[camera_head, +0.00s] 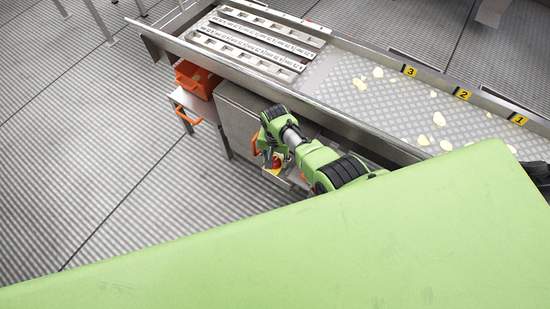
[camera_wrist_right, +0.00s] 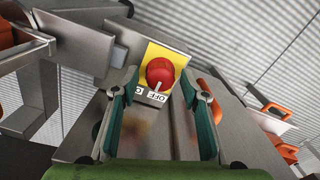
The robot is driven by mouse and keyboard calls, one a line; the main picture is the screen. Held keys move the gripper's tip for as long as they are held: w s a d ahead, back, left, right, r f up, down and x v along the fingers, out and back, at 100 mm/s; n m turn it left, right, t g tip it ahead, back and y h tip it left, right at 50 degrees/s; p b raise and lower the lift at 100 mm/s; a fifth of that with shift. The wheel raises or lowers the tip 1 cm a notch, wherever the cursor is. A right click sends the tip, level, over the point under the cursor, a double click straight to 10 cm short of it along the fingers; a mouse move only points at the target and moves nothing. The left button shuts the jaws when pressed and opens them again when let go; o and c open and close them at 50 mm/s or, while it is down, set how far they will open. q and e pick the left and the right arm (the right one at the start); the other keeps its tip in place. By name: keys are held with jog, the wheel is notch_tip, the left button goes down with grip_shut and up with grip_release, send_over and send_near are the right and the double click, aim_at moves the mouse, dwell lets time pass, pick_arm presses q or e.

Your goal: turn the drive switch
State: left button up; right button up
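The drive switch is a red round knob (camera_wrist_right: 160,72) with a pale pointer mark on a yellow plate (camera_wrist_right: 154,52). A white label (camera_wrist_right: 156,96) below it reads OFF; a second label beside it is partly hidden. My right gripper (camera_wrist_right: 159,84) is open, with one green finger on each side of the knob. Gaps show between the fingers and the knob, and contact is not visible. In the head view my right gripper (camera_head: 270,154) is at the metal cabinet's front, and a bit of the red knob (camera_head: 277,163) shows by it. My left gripper is not in view.
A metal conveyor (camera_head: 335,72) with yellowish chips runs behind my right arm, marked 3, 2 and 1. An orange crate (camera_head: 196,80) stands on a side table left of the cabinet (camera_head: 240,125). Orange handles (camera_wrist_right: 277,110) lie right of the switch.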

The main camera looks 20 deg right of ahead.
aim_at(275, 161)
dwell(0.3)
jog(key=shift+r, duration=0.15)
notch_tip(275, 161, up, 12)
dwell(0.6)
jog(key=shift+f, duration=0.2)
